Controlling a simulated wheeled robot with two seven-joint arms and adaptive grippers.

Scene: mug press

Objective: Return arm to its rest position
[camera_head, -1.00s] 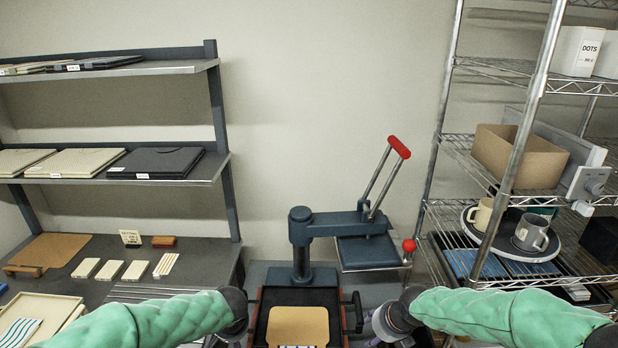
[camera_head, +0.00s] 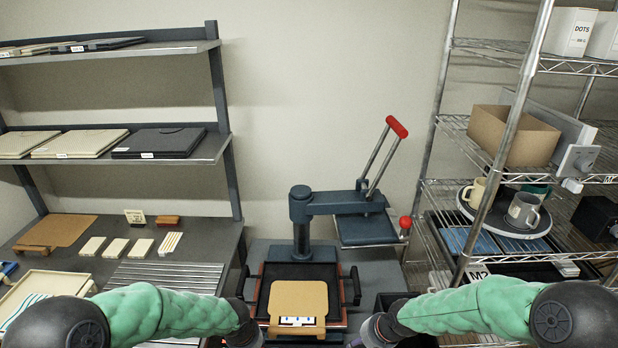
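My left arm (camera_head: 165,312) comes in from the lower left and my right arm (camera_head: 470,306) from the lower right, both in green sleeves. Both reach toward the front of the heat press (camera_head: 301,222). My grippers are hidden below the bottom edge or behind the arm ends, so their fingers do not show. The press has its upper plate (camera_head: 366,229) swung to the right, with its red-tipped handle (camera_head: 397,127) raised. A tan board (camera_head: 298,300) with a white label lies on the dark tray (camera_head: 262,290) between my arms.
A shelf (camera_head: 200,150) with flat boards stands at left above a counter holding small cream blocks (camera_head: 115,248). A wire rack (camera_head: 440,190) at right holds a cardboard box (camera_head: 512,137) and a round tray (camera_head: 504,232) with mugs (camera_head: 523,210). The wall area between is free.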

